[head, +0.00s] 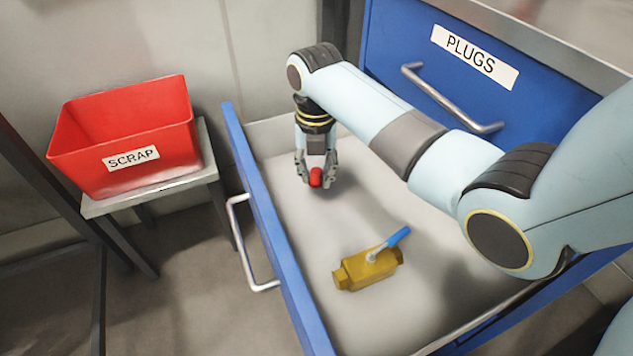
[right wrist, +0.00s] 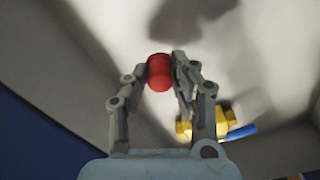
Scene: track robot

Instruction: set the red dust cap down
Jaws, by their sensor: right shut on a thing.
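The red dust cap (head: 316,178) is a small red cylinder between the fingertips of my right gripper (head: 316,181). In the right wrist view the cap (right wrist: 159,73) sits between the two grey fingers of the gripper (right wrist: 167,80). The gripper points down inside the open blue drawer (head: 265,215), over the far left part of its pale floor. I cannot tell whether the cap touches the floor. My left gripper is in neither view.
A brass valve with a blue lever (head: 367,270) lies in the drawer nearer me, and also shows in the right wrist view (right wrist: 207,122). A red SCRAP bin (head: 125,135) stands on a small table (head: 205,170) at left. A closed PLUGS drawer (head: 420,50) is behind.

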